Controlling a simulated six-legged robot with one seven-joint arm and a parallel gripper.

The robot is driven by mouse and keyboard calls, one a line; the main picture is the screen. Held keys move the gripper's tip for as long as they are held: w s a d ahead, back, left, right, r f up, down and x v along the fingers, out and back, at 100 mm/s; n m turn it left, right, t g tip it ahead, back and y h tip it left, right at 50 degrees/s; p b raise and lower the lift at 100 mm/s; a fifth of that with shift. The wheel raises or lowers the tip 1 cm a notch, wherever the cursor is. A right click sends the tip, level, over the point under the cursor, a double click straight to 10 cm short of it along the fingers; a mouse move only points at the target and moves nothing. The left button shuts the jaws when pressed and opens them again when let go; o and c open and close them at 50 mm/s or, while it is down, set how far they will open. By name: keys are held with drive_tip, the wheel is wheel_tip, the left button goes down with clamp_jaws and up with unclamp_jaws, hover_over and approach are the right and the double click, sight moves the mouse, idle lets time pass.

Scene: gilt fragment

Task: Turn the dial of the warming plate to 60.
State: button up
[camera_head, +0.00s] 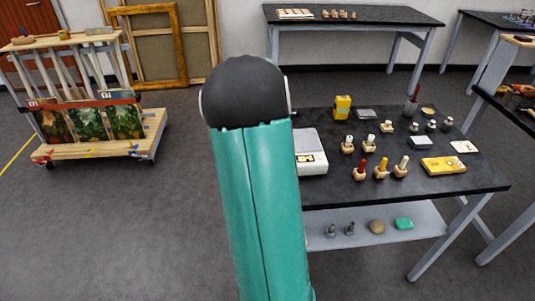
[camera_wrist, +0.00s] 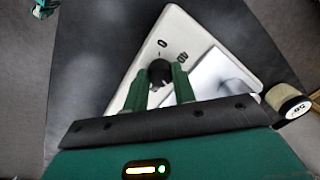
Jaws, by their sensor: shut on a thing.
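The warming plate (camera_head: 311,152) is a white box near the left end of the black table. My green arm hides its left side in the head view. In the wrist view the warming plate (camera_wrist: 178,28) shows a pale top with dark marks and a round black dial (camera_wrist: 160,72). My gripper (camera_wrist: 165,77) has its two green fingers on either side of the dial and is shut on it. My gripper is hidden behind my arm in the head view.
A round labelled jar (camera_wrist: 287,100) is close to the plate in the wrist view. A lower shelf (camera_head: 420,222) holds several small things.

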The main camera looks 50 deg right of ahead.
drive_tip(key=m, duration=0.4)
drive_tip(key=shift+w+r+m, duration=0.1)
drive_tip(key=shift+w+m, duration=0.05)
drive_tip(key=shift+m, duration=0.25)
drive_tip(key=m, duration=0.4)
drive_tip(key=shift+h, duration=0.3)
drive_tip(key=shift+m, duration=0.3)
drive_tip(key=o, duration=0.7)
wheel_tip(320, 180, up, 14)
drive_tip(key=shift+s+a, duration=0.35)
